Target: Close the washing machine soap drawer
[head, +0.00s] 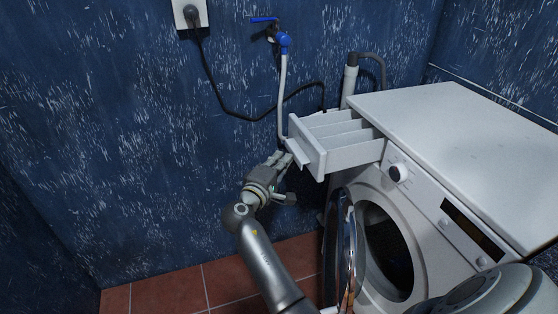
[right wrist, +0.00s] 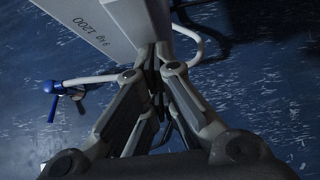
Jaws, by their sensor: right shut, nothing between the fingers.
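The white soap drawer (head: 355,156) is pulled well out of the upper left corner of the washing machine (head: 455,115), and its open compartments show from above. Its front panel (head: 307,142) faces left. My right gripper (head: 284,160) is at the outer left side of this panel, near its lower edge, with its fingers shut and empty. In the right wrist view the shut fingers (right wrist: 156,75) are beside the panel (right wrist: 88,22), which bears printed figures. I cannot tell whether they touch it. My left gripper is not in view.
The round machine door (head: 344,250) stands open below the drawer. A blue tap (head: 284,40) with a white hose runs down the wall behind the drawer. A plug (head: 191,15) with a black cable is on the blue wall. The tiled floor (head: 170,287) at left is clear.

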